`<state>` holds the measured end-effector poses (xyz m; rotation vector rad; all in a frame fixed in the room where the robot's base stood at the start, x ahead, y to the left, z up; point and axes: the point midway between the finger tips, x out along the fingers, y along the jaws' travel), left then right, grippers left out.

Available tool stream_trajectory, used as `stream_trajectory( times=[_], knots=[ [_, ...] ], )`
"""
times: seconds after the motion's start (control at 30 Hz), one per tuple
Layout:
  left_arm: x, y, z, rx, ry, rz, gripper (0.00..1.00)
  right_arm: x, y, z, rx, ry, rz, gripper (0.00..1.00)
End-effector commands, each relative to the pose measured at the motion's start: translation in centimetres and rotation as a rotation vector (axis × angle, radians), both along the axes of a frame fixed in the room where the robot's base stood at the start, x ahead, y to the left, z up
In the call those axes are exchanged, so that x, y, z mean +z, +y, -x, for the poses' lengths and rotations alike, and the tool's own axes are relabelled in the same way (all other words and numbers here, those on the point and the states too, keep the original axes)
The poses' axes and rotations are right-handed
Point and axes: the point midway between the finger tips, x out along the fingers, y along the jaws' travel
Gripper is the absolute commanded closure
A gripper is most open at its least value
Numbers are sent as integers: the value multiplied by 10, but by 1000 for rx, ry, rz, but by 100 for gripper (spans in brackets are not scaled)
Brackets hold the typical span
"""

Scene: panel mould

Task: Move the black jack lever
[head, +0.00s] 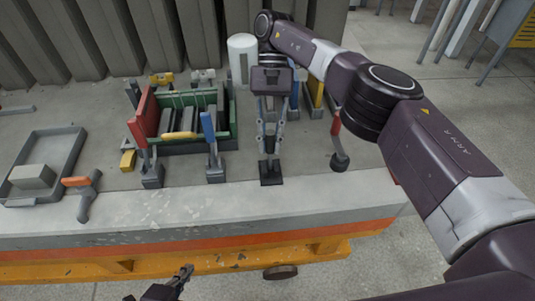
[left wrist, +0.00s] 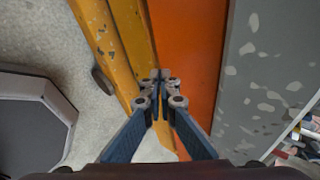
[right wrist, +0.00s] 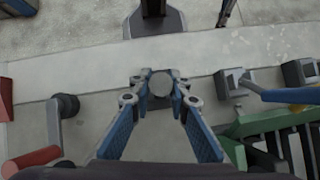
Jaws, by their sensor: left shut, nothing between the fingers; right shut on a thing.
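The black jack lever (head: 270,173) stands at the front of the concrete bench, its dark foot near the front edge. My right gripper (head: 269,152) points down over this spot. In the right wrist view its fingers (right wrist: 160,78) are shut on a round grey end, the lever's grip; the shaft between grip and foot is mostly hidden. My left gripper (head: 186,271) is shut and empty in front of the bench, apart from the lever. In the left wrist view its fingertips (left wrist: 160,76) meet.
A blue lever (head: 209,134) stands left of my right gripper, and a red lever (head: 143,134) farther left. A red-handled lever (head: 337,142) stands to the right. Behind is a green-framed mould (head: 232,132). A grey tray (head: 70,160) and an orange-handled lever (head: 80,182) lie left.

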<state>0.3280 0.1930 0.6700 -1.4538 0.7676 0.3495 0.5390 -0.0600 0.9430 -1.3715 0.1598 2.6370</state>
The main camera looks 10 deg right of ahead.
Motion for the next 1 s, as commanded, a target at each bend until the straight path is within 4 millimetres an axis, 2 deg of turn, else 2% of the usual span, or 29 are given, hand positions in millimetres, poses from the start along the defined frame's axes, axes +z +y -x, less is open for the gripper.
stream_trajectory(
  times=[0.03, 0.17, 0.27, 0.3, 0.43, 0.5, 0.63, 0.83, 1.0],
  knots=[
    [27, -15, -4, -60, -52, -16, 100, 2, 0, -1, -2, -4, -2, 100],
    [99, -55, -13, -195, -198, -47, 100, 2, 0, -1, -2, -4, -2, 100],
    [160, -92, -18, -272, -325, -36, 100, 2, 0, -1, -2, -4, -2, 100],
    [186, -109, -22, -289, -381, -14, 100, 2, 0, -1, -2, -4, -2, 100],
    [246, -157, -36, -290, -508, 116, 100, 2, 0, -1, -1, -5, -2, 100],
    [265, -174, -40, -286, -544, 175, 100, 2, 0, -1, -1, -5, -2, 100],
    [284, -192, -44, -283, -577, 238, 100, 2, 0, -1, 0, -4, -1, 100],
    [287, -203, -57, -280, -586, 255, 100, 2, 0, -1, -1, -4, -1, 100],
    [285, -219, -82, -280, -586, 256, 100, 2, 0, -1, -1, -3, -1, 100]
  ],
)
